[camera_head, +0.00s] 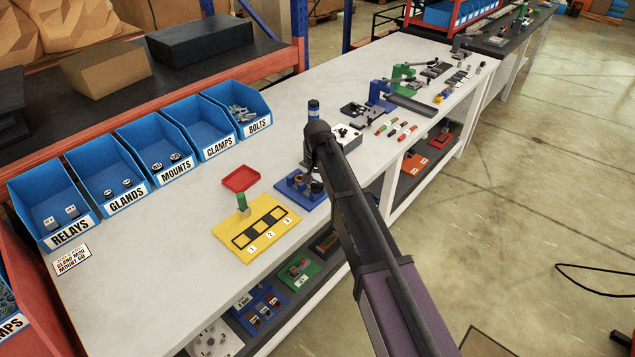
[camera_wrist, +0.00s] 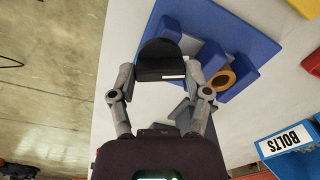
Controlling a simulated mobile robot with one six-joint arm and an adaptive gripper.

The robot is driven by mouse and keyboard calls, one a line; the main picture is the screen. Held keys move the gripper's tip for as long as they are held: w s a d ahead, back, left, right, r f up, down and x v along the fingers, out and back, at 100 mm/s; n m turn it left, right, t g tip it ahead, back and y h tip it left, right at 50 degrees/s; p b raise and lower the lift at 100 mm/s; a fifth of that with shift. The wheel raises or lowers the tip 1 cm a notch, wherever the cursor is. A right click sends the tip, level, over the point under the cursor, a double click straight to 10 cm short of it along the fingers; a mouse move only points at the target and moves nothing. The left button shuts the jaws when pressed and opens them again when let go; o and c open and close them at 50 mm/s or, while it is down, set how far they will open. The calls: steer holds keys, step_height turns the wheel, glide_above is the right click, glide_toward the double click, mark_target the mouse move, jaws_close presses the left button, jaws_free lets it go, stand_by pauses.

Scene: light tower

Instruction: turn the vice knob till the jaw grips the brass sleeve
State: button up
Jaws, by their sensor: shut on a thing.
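The blue vice (camera_wrist: 237,45) stands on the white bench, and in the head view its blue base (camera_head: 292,190) shows beside my arm. Its black knob (camera_wrist: 161,60) sits between the fingers of my gripper (camera_wrist: 160,82), which is shut on it from both sides. A white mark shows on the knob's edge. The brass sleeve (camera_wrist: 223,80) shows as a ring at the vice, right of my right finger. I cannot tell whether the jaw touches the sleeve. In the head view my arm hides most of the knob and gripper.
Blue labelled bins (camera_head: 219,128) line the bench's back. Green and blue presses (camera_head: 377,93) stand farther along. The white bench top (camera_head: 150,240) is clear at left.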

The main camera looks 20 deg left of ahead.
steer(key=shift+s, duration=0.15)
steer(key=o, duration=1.2)
steer(key=shift+c, duration=0.2)
steer(key=shift+n, duration=0.5)
